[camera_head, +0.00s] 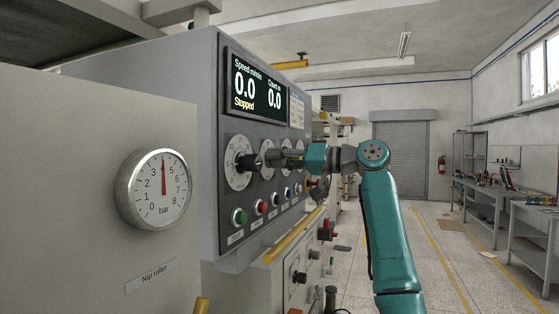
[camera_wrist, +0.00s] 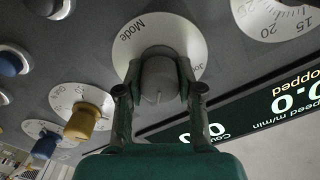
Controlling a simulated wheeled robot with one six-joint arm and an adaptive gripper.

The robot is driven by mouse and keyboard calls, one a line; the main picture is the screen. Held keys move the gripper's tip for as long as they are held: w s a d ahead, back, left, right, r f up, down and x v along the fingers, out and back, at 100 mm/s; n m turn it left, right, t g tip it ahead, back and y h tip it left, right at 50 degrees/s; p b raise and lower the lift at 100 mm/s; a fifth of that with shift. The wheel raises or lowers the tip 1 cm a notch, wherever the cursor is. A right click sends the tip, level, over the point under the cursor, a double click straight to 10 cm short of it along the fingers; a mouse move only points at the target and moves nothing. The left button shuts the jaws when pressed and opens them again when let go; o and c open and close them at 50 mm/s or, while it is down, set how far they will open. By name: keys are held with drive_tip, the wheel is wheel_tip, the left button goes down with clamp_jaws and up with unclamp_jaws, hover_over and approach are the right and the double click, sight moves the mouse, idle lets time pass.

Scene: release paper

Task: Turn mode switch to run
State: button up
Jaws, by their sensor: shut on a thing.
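The mode switch is a round grey knob (camera_wrist: 160,82) on a white dial (camera_wrist: 135,40) marked "Mode" in the wrist view. My gripper (camera_wrist: 158,88) is shut on it, with one finger on each side. A thin pale line on the knob's face points toward the bottom of the wrist view. The position labels are mostly hidden by the knob and fingers. In the head view my gripper (camera_head: 290,158) reaches in from the right to the control panel (camera_head: 228,205), and it mostly hides the knob. The display (camera_head: 255,88) above reads 0.0 and "Stopped".
Another dial (camera_head: 237,177) with a dark knob sits just left of my gripper. Several coloured buttons, including a green one (camera_head: 239,217), line the panel below. A yellow rail (camera_head: 293,236) runs under the panel. A pressure gauge (camera_head: 155,188) is at the left.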

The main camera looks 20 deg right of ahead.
drive_tip(key=o, duration=1.2)
drive_tip(key=v, duration=1.2)
